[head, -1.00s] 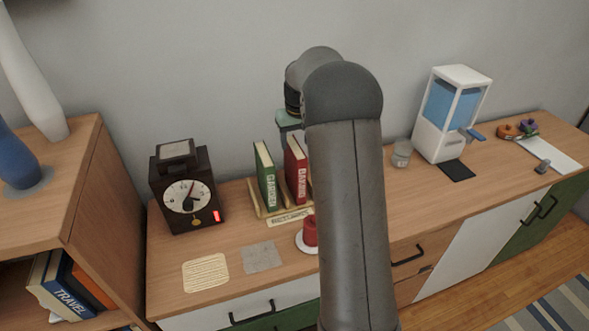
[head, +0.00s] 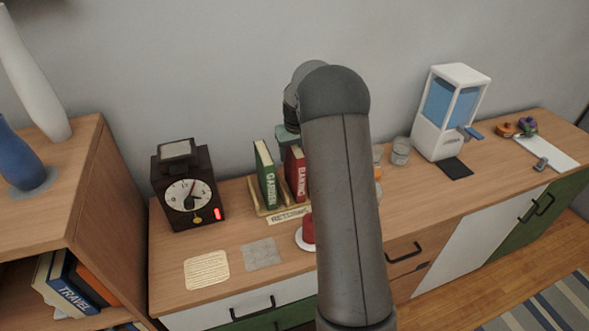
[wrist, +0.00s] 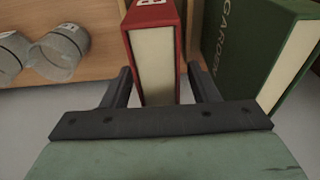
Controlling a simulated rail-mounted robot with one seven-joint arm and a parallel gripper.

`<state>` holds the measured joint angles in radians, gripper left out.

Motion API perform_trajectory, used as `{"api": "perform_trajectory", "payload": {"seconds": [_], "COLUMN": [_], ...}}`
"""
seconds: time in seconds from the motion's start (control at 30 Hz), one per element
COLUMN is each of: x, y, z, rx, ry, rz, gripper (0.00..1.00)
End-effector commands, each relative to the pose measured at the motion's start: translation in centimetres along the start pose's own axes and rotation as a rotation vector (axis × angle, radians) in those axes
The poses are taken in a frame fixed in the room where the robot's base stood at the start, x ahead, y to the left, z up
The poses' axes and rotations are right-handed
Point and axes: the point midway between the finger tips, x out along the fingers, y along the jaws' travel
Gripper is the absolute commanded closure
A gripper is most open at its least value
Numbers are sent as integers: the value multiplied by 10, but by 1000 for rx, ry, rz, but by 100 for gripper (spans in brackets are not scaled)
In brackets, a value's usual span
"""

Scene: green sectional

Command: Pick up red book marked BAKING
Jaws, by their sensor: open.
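The red book marked BAKING (head: 296,172) stands upright in a wooden rack (head: 258,205) on the sideboard, right of the green book marked GARDEN (head: 266,173). My arm covers part of the view to its right. In the wrist view the red book (wrist: 156,50) lies between the two dark fingers of my gripper (wrist: 160,88), which are open with one on each side. A gap shows on both sides of the book. The green book (wrist: 262,50) is close beside the right finger. In the head view the fingers are hidden.
A red candle (head: 308,228) on a white dish is in front. Glass jars (head: 400,151) and a white dispenser (head: 450,112) stand to the right. Two jars (wrist: 62,52) show left of my gripper in the wrist view.

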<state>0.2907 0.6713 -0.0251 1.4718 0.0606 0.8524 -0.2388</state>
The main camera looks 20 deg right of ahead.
Motion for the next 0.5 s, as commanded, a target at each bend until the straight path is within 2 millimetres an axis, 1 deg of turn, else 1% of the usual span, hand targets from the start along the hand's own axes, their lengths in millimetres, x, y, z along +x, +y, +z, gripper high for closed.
{"api": "perform_trajectory", "payload": {"seconds": [0.23, 0.5], "x": [4, 4], "y": [0, 0], "z": [1, 1], "rx": [0, 0], "ry": [0, 0], "rz": [0, 0], "gripper": [45, 45]}}
